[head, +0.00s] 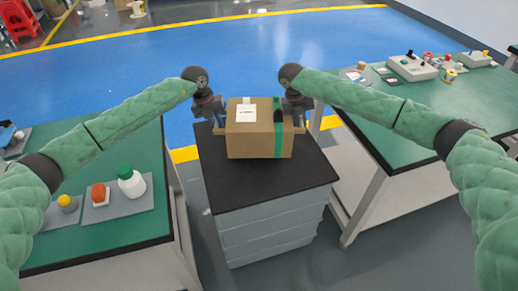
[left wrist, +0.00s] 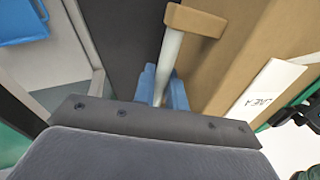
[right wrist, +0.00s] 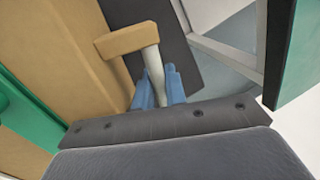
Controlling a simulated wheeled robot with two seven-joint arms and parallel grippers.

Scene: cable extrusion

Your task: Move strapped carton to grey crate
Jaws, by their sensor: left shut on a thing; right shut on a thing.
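The brown carton (head: 250,141) with a green strap (head: 279,139) and a white label (head: 246,113) is upright at the black top (head: 222,185) of a grey stacked stand (head: 270,227). I cannot tell whether its base touches that top. My left gripper (left wrist: 160,85) is shut on a pale bar handle with a tan end (left wrist: 195,20) at the carton's left side. My right gripper (right wrist: 158,88) is shut on a matching handle (right wrist: 127,40) at the right side. No separate open grey crate is visible.
A green table (head: 120,222) at left holds a white bottle (head: 131,182) and small items on grey mats. A green table (head: 440,105) at right holds control boxes (head: 412,67) and small parts. Open blue floor (head: 260,45) lies behind the stand.

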